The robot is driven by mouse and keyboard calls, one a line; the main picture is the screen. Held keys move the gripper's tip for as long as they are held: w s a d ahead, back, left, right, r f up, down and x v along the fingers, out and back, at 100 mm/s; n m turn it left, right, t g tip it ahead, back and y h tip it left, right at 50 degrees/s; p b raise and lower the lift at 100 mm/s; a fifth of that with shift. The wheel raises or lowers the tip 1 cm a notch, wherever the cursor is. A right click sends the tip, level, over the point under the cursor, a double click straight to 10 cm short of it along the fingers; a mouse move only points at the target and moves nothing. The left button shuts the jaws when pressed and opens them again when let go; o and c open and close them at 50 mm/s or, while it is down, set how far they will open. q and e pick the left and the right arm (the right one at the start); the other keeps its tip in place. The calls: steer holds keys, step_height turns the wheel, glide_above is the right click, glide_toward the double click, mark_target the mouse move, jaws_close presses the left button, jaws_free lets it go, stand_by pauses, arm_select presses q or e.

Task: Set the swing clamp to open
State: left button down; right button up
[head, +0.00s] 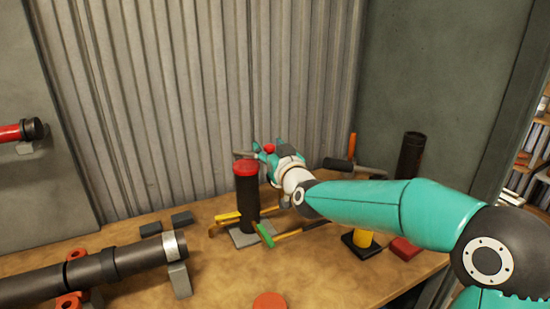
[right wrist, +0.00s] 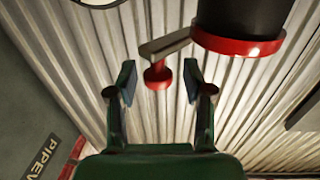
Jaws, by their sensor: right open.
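A dark upright post with a red top (head: 246,198) stands on a grey base on the bench; I take it to be the swing clamp. A short grey arm (head: 243,154) shows at its top. In the right wrist view the red collar (right wrist: 238,43) of the post is at the upper right, and the grey arm (right wrist: 165,45) reaches left to a red knob (right wrist: 157,75). My right gripper (head: 262,152) is open beside the post top. In the wrist view its fingers (right wrist: 159,84) stand on either side of the knob, apart from it. My left gripper is not in view.
Yellow and green-ended bars (head: 266,234) lie around the post base. A dark pipe (head: 95,270) rests on supports at the left front. A hammer-like tool (head: 352,166) and a dark cylinder (head: 411,155) stand behind my right arm. A corrugated wall (head: 190,100) closes the back.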

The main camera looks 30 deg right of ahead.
steer(key=s+a, duration=0.2)
steer(key=s, duration=0.9)
steer(key=shift+s, duration=0.2)
